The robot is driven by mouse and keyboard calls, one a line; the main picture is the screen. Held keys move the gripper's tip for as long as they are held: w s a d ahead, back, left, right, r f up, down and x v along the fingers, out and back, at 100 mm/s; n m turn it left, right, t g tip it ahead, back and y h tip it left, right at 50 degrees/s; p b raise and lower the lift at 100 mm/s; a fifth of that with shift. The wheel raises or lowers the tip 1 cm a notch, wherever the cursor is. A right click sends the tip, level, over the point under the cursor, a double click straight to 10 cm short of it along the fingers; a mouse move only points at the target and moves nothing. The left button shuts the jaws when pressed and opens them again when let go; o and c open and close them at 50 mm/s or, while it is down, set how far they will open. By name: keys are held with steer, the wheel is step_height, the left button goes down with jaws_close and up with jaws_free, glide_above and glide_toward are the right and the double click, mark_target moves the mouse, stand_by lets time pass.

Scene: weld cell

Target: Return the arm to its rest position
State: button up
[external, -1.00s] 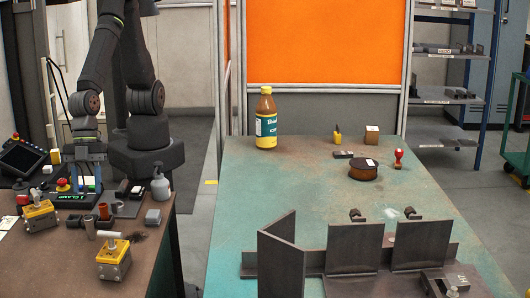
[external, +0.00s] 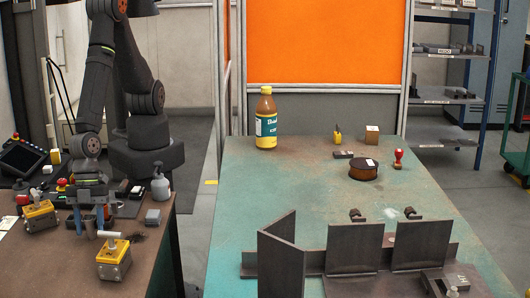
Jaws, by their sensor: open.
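My arm reaches down from the upper left over the brown bench (external: 50,265) in the external view. My gripper (external: 89,218) points down with its two fingers apart and nothing seen held between them. Its fingertips are low, close to a small grey pipe piece (external: 90,231); I cannot tell whether they touch it. The gripper hides most of the black clamp tray behind it. A yellow block with a grey handle (external: 38,216) stands to the left of the gripper, and a similar yellow block (external: 115,260) stands in front and to the right.
A grey spray bottle (external: 160,184) and a small grey block (external: 153,216) are right of the gripper. A control pendant (external: 22,158) is at the left. Across a gap, the teal table (external: 235,215) holds a yellow bottle (external: 266,120) and upright steel plates (external: 355,248).

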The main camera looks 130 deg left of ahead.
steer(key=shift+r, duration=0.15)
steer(key=shift+s+a+r, duration=0.15)
steer(key=shift+r, duration=0.5)
steer(key=v, duration=1.1)
steer(key=x, duration=1.2)
steer(key=shift+f, duration=0.25)
step_height(320, 180, up, 4)
steer(key=shift+r, duration=0.15)
steer(key=s+d+r, duration=0.2)
steer(key=s+r, duration=0.5)
steer(key=s, duration=0.4)
steer(key=w+a+n+y, duration=0.1)
steer(key=w+a+n, duration=0.2)
steer(key=w, duration=1.2)
steer(key=w+a+n+t+y, duration=0.1)
steer(key=w+a+n, duration=0.2)
steer(key=w+a, duration=0.6)
steer(key=shift+w+a+r+n+y, duration=0.25)
steer(key=shift+w+r+n, duration=0.2)
steer(key=shift+w, duration=3.3)
